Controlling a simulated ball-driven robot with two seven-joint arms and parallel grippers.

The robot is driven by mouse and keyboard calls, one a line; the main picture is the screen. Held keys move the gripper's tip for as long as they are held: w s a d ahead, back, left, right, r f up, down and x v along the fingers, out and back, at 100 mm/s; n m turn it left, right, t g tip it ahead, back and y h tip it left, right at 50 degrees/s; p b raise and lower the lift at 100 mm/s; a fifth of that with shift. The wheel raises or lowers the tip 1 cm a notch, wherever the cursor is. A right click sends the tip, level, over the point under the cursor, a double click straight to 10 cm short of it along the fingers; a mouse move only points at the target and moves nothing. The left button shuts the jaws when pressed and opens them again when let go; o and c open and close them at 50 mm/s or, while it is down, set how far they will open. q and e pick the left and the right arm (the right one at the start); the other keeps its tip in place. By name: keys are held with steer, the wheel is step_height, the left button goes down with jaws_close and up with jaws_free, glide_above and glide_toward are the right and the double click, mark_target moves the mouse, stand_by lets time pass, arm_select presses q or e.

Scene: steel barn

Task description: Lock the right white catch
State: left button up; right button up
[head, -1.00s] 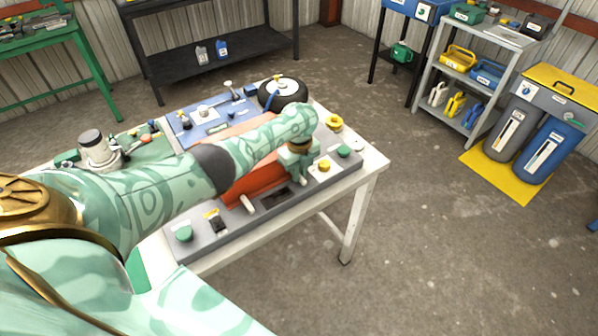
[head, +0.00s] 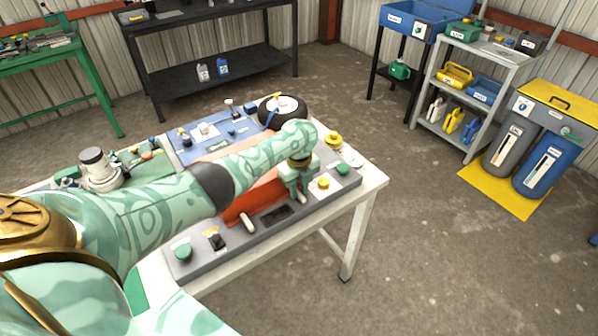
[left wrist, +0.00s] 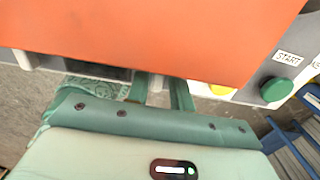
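The orange cover (head: 247,203) lies on a grey panel on the bench, largely hidden behind my left arm. The right white catch (head: 303,199) shows as a small pale end just below my left gripper (head: 301,187), at the panel's front edge. The left white catch (head: 248,222) stands free. In the left wrist view, the two green fingers of my left gripper (left wrist: 160,92) straddle a pale piece under the edge of the orange cover (left wrist: 150,35). Whether they press on it is not clear. My right gripper is not in view.
A green button (head: 342,169) and a yellow button (head: 323,183) sit close right of my left gripper. Another green button (head: 183,253) and a black switch (head: 217,241) are at the panel's left end. A wheel (head: 283,109) stands behind. The floor right of the bench is clear.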

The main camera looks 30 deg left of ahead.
mark_target(299, 193)
arm_select(q)
step_height(299, 193, up, 16)
steer(key=p, duration=0.7)
steer(key=shift+f, duration=0.25)
